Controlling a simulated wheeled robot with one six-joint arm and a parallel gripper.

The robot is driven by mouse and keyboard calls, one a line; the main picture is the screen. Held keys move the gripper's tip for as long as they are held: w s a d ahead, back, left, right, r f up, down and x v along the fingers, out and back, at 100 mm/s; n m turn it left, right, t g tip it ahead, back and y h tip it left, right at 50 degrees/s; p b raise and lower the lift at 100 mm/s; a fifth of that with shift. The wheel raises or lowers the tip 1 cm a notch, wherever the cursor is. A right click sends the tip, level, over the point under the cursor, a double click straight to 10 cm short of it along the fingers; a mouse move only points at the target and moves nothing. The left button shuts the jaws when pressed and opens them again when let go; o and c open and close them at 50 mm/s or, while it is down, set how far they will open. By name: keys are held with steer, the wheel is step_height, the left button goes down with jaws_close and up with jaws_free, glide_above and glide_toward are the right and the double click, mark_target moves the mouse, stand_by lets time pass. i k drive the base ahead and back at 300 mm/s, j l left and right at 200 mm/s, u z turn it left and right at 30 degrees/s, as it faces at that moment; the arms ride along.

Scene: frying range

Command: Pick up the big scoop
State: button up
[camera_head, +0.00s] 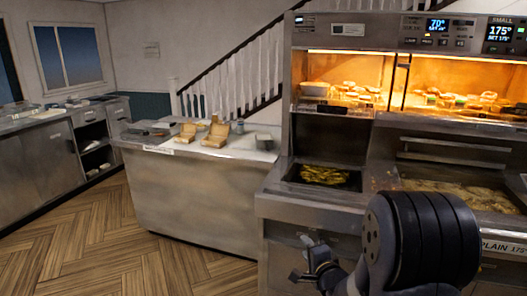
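I cannot make out the big scoop for certain in the head view. My gripper (300,258) is at the lower middle, in front of the steel fryer front. Its fingers look spread apart with nothing visible between them. Part of my dark arm covers the lower right of the view and hides some of the fryer there. Some small dark items (158,130) lie at the left end of the middle counter, too small to identify.
The middle counter (195,185) holds open cardboard boxes (215,136) and a small grey container (264,142). The fryer has a dark basin of fries (324,175) and a breaded tray (465,193). A lit warmer (345,68) stands above. The wooden floor (95,240) at left is clear.

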mark_target(267, 145)
steer(key=i+j+u, duration=0.2)
steer(key=i, duration=0.35)
steer(key=i+j+u, duration=0.15)
steer(key=i, duration=0.4)
steer(key=i+z, duration=0.25)
steer(key=i, duration=0.2)
steer(key=i+j+z, duration=0.1)
steer(key=i+z, duration=0.15)
steer(key=i, duration=0.25)
steer(key=i+j+z, duration=0.25)
steer(key=i, duration=0.2)
steer(key=l, duration=0.1)
